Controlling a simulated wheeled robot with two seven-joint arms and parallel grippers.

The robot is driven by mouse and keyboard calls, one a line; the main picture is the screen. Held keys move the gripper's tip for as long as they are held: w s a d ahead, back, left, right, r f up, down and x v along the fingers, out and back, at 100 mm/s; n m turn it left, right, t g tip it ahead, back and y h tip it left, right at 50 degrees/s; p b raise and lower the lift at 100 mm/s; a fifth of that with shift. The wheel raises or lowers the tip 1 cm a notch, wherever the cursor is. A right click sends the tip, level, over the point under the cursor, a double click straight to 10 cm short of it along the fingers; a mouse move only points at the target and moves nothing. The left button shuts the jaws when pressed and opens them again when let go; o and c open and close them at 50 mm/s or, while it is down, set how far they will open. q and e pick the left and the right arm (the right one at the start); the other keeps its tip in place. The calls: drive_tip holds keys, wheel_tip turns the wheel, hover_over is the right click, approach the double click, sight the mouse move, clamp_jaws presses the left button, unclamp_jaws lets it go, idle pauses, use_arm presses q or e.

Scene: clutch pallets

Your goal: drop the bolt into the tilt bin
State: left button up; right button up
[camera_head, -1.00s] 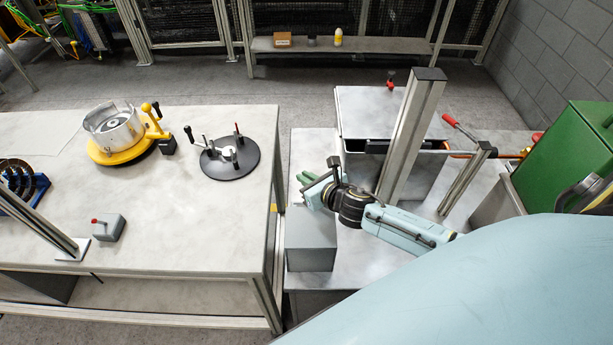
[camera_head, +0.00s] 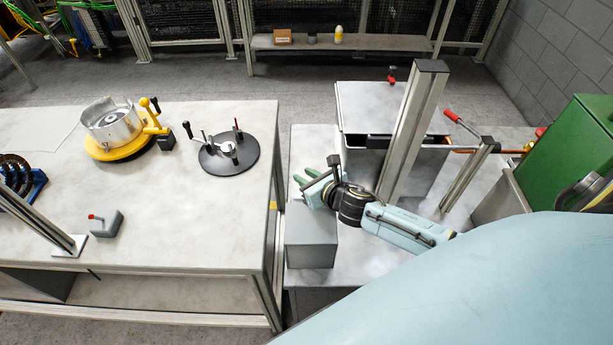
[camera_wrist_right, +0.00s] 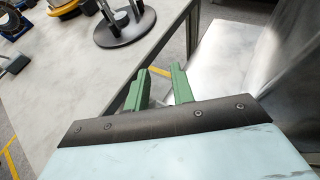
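I cannot make out a bolt in either view. A grey metal bin (camera_head: 355,172) with a lid-like top stands at the right in the head view, behind an upright post; I cannot tell for sure that it is the tilt bin. My right gripper (camera_head: 314,180) is left of the post, above the far end of a grey block. In the right wrist view its two green fingers (camera_wrist_right: 161,85) are apart with nothing visible between them. They point toward the gap beside the table edge. My left gripper is not in view.
A metal post (camera_head: 413,130) rises close beside my right wrist. A red-handled lever (camera_head: 462,124) and a green machine (camera_head: 567,155) are further right. The grey block (camera_head: 311,240) is below my gripper. The left table (camera_head: 190,225) holds several fixtures, with bare surface between them.

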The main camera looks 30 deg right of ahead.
drive_tip(key=shift+o, duration=0.6)
drive_tip(key=v, duration=1.3)
drive_tip(key=shift+s+r, duration=0.1)
drive_tip(key=shift+s, duration=0.1)
